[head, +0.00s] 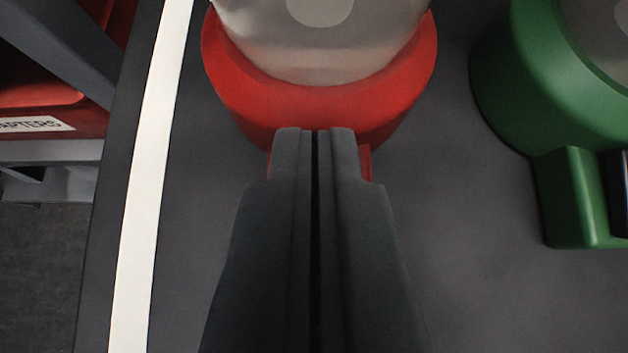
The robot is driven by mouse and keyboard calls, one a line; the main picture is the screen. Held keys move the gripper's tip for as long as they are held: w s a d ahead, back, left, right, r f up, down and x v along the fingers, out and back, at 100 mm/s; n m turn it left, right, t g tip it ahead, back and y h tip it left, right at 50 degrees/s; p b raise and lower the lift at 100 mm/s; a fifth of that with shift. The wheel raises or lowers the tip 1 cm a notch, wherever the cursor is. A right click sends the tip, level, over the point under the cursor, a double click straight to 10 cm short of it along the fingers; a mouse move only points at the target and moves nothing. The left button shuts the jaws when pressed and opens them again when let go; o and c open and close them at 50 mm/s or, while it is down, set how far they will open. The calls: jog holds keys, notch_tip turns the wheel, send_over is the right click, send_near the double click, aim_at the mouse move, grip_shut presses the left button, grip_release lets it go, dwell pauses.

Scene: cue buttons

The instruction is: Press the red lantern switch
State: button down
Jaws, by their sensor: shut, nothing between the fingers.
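The red lantern (320,107) is at the top middle of the head view, with a pale grey rounded top (310,50) cut off by the frame edge. A red block at its near side shows only as slivers (364,160) beside my fingertips. My gripper (315,132) is shut and empty, its tips over this near side of the lantern. The switch itself is hidden behind my fingers. I cannot tell whether the tips touch it.
A green lantern (548,110) stands to the right, with a green block and dark switch (616,185) at its near side. A white stripe (150,180) runs along the left edge of the dark surface (480,290). Beyond it are a shelf and a labelled red bin (45,95).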

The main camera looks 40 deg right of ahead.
jog(key=shift+w+d+f, duration=0.1)
jog(key=shift+f, duration=0.15)
dwell(0.3)
jog(key=shift+w+d+r, duration=0.3)
jog(key=shift+w+d, duration=0.1)
jog(key=shift+w, duration=0.2)
jog(key=v, duration=1.7)
jog(key=shift+s+a+r, duration=0.1)
jog(key=shift+r, duration=0.05)
